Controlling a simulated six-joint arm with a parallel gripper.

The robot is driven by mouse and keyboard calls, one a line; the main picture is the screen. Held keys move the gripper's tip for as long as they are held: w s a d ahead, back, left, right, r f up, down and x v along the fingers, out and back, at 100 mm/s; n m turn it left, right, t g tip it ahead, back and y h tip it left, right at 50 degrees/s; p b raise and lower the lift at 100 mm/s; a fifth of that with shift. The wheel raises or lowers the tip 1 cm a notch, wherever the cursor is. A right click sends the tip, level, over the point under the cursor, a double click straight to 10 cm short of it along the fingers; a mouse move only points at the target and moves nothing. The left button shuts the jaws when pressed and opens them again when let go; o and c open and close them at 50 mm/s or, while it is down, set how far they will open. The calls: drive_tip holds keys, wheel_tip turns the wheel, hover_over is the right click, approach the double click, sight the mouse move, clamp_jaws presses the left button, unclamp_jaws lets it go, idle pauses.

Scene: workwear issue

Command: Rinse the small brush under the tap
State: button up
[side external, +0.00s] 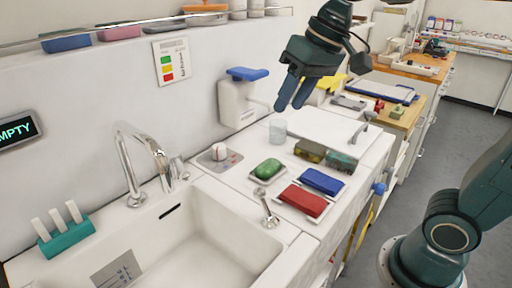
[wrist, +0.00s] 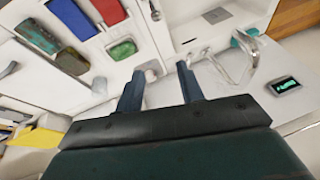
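The chrome tap (side external: 150,158) arches over the white sink (side external: 262,248) at the left; it also shows in the wrist view (wrist: 236,68). No water shows at its spout. I cannot tell for certain which thing is the small brush. My gripper (side external: 290,92) is high above the counter, right of the soap dispenser. Its two fingers (wrist: 160,83) are apart, with nothing held between them.
On the counter are a green block (side external: 267,169) in a dish, a red pad (side external: 304,200), a blue pad (side external: 321,181), two sponge-like blocks (side external: 310,151) and a clear cup (side external: 278,130). A white dispenser (side external: 237,103) with a blue lever is on the wall.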

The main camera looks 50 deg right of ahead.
drive_tip(key=w+a+m+g, duration=0.15)
drive_tip(key=w+a, duration=0.25)
drive_tip(key=w, duration=0.8)
drive_tip(key=m+g, duration=0.1)
drive_tip(key=g, duration=0.1)
hover_over(182, 168)
drive_tip(key=s+d, duration=0.1)
drive_tip(key=d, duration=0.3)
wheel_tip(182, 168, down, 7)
drive_tip(key=shift+s+a+y, duration=0.1)
drive_tip(key=shift+a+y, duration=0.1)
drive_tip(key=shift+y, duration=0.2)
drive_tip(key=shift+x, duration=6.85)
drive_tip(key=shift+c, duration=0.2)
clamp_jaws()
